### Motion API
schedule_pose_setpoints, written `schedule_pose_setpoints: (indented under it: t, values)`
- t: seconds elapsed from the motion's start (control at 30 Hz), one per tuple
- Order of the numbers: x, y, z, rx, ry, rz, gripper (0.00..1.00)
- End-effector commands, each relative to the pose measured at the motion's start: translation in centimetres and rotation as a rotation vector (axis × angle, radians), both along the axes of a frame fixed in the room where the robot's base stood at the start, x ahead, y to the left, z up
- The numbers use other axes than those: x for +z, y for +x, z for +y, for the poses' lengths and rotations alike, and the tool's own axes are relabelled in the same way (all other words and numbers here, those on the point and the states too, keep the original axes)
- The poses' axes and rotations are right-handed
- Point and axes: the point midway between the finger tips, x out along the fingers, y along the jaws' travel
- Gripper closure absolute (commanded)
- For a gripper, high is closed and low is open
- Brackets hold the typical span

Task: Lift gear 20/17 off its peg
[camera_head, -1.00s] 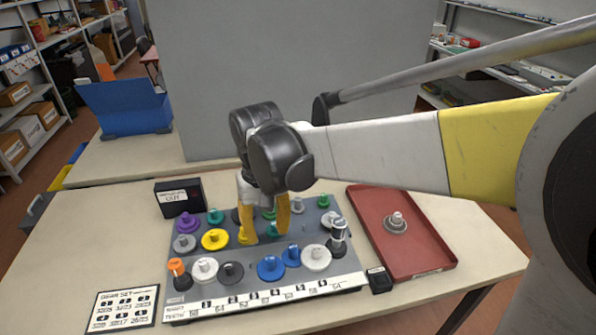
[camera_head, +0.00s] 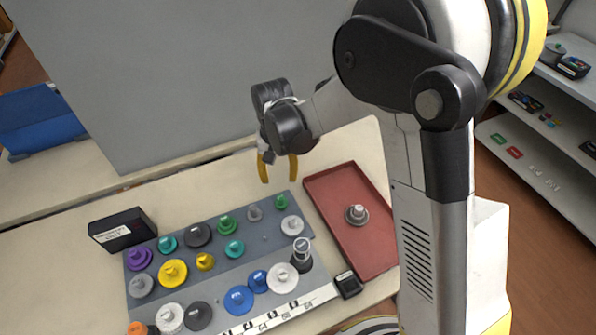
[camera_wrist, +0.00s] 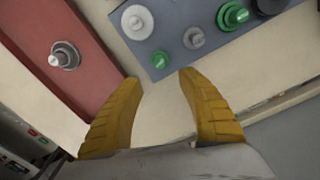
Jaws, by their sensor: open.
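The grey peg board (camera_head: 262,240) carries several coloured stepped gears. I cannot read which one is 20/17. At its far right end are a small green gear (camera_head: 281,202), a small grey gear (camera_head: 254,213) and a white gear (camera_head: 292,225). They also show in the wrist view as the small green gear (camera_wrist: 159,59), grey gear (camera_wrist: 193,38) and white gear (camera_wrist: 137,22). My gripper (camera_head: 278,180) is open and empty, above and behind the board's far edge. In the wrist view, the small green gear lies just beyond the open fingertips (camera_wrist: 158,78).
A red tray (camera_head: 333,190) right of the board holds one grey gear (camera_head: 356,213). A black labelled box (camera_head: 122,230) stands at the left, and a small black block (camera_head: 348,284) beside the board.

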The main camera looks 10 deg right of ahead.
Motion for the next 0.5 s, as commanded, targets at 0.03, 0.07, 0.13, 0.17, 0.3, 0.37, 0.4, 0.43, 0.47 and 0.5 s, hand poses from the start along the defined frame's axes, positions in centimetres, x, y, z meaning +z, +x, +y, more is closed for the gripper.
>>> schedule_pose_setpoints:
  t: [0.03, 0.07, 0.13, 0.17, 0.3, 0.37, 0.4, 0.43, 0.47, 0.5]
  values:
    - [-0.8, 0.0, 0.0, 0.000, 0.000, 0.000, 0.53]
    - [-1.3, 0.0, 0.0, 0.000, 0.000, 0.000, 0.53]
    - [-2.5, 0.0, 0.0, 0.000, 0.000, 0.000, 0.53]
    - [-3.1, 0.0, 0.0, 0.000, 0.000, 0.000, 0.53]
    - [-5.1, 0.0, 0.0, 0.001, 0.000, 0.000, 0.53]
    - [-5.6, 0.0, 0.0, 0.001, 0.000, 0.000, 0.53]
    - [-5.8, 0.1, -0.1, 0.001, 0.000, 0.000, 0.53]
    - [-6.0, 0.1, -0.1, 0.001, 0.000, 0.000, 0.53]
    - [-6.3, 0.2, -0.1, 0.001, 0.000, 0.000, 0.53]
    - [-6.8, 0.3, -0.2, 0.001, 0.000, 0.000, 0.53]
